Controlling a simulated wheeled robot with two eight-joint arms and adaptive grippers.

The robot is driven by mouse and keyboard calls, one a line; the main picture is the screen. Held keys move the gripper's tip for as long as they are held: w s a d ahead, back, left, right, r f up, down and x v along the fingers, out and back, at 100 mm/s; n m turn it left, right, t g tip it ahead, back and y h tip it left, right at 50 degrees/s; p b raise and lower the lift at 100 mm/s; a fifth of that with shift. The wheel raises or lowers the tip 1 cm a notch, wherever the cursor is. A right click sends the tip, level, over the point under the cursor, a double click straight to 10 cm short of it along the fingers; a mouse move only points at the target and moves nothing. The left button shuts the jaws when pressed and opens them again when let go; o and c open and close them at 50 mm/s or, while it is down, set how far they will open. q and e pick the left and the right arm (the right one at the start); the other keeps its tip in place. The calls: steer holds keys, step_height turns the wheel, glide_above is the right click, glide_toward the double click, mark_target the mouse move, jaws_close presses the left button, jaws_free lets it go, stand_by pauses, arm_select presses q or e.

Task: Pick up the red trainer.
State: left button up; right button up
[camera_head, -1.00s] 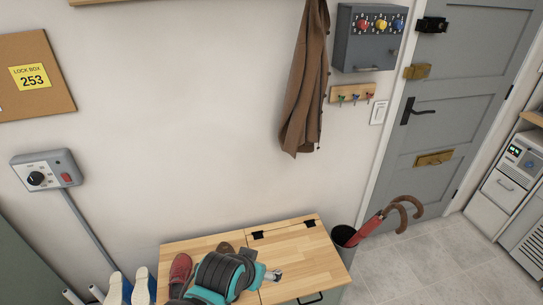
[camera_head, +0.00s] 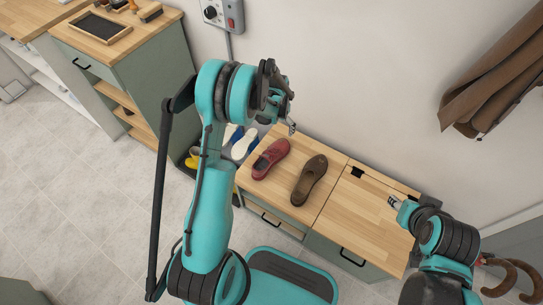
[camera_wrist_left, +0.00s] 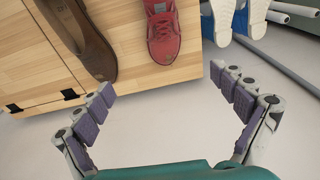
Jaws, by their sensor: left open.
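The red trainer (camera_head: 271,158) lies on the wooden bench top (camera_head: 340,170), at its left end, beside a brown shoe (camera_head: 309,180). My left gripper (camera_head: 290,112) is above and beyond the trainer, near the wall, apart from it. In the left wrist view, the gripper (camera_wrist_left: 167,84) is open and empty, and the red trainer (camera_wrist_left: 162,32) lies ahead of the fingers, toe pointing at them. The brown shoe (camera_wrist_left: 82,38) is left of it there. My right gripper (camera_head: 393,201) is over the bench's right part; whether its fingers are open is unclear.
White-soled shoes (camera_head: 242,145) with blue parts and yellow footwear (camera_head: 193,158) stand left of the bench. A green cabinet (camera_head: 130,75) is farther left. A brown coat (camera_head: 495,75) hangs at right. Umbrella handles (camera_head: 515,280) show at lower right. The floor at left is clear.

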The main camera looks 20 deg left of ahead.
arm_select(q)
steer(key=g, duration=0.1)
glide_toward(272, 151)
steer(key=shift+m, duration=0.3)
steer(key=f, duration=0.5)
steer(key=shift+w, duration=0.2)
step_height(272, 151, down, 3)
steer(key=shift+f+b, duration=0.1)
steer(key=shift+b, duration=0.3)
step_height(272, 151, down, 4)
steer(key=b, duration=0.2)
steer(key=shift+s+a+f+b, duration=0.15)
steer(key=shift+s+b, duration=0.05)
steer(key=shift+b, duration=0.1)
steer(key=shift+f, duration=0.4)
steer(key=shift+r, duration=0.1)
steer(key=shift+c, duration=0.9)
steer(key=c, duration=1.3)
